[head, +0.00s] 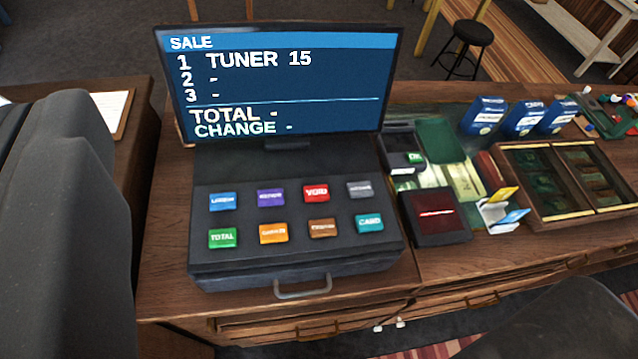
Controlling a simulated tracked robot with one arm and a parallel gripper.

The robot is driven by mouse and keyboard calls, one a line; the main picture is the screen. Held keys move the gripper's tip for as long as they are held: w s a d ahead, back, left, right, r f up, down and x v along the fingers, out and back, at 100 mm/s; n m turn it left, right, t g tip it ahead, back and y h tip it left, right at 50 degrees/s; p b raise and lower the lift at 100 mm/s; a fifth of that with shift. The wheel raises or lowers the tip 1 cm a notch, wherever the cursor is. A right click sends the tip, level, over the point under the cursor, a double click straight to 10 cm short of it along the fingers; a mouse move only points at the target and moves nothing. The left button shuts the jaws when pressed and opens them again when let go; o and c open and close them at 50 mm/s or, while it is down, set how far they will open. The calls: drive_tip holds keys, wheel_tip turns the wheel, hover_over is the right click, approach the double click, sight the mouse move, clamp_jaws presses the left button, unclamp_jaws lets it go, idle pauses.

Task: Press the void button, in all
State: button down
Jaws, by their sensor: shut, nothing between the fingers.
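The red void button (316,194) is in the back row of the till's dark key panel, third from the left, between a purple key (270,198) and a grey key (360,189). Nothing covers it. The till screen (280,85) stands behind the keys and reads SALE, 1 TUNER 15, with dashes on lines 2 and 3 and after TOTAL and CHANGE. The front row holds a green TOTAL key (222,238), an orange key (273,233), a brown key (323,228) and a teal CARD key (369,223). My gripper's fingertips do not show.
The till stands on a wooden counter (165,290). To its right are a card reader (402,155), a dark box (435,217), small cards (503,208), a divided wooden tray (520,163) and blue boxes (487,115). Large grey shapes fill the left edge and lower right corner.

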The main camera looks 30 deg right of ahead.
drive_tip(key=n+g+h+p, duration=0.2)
drive_tip(key=g+h+p, duration=0.45)
drive_tip(key=p, duration=0.95)
hover_over(316, 196)
wheel_tip(316, 196, down, 32)
drive_tip(key=g+y, duration=0.1)
drive_tip(key=shift+f, duration=0.25)
wheel_tip(316, 196, down, 8)
drive_tip(key=b, duration=0.4)
drive_tip(key=shift+r+b, duration=0.1)
drive_tip(key=shift+b, duration=0.25)
drive_tip(key=shift+f+b, duration=0.45)
drive_tip(key=shift+f, duration=0.05)
drive_tip(key=shift+f, duration=0.15)
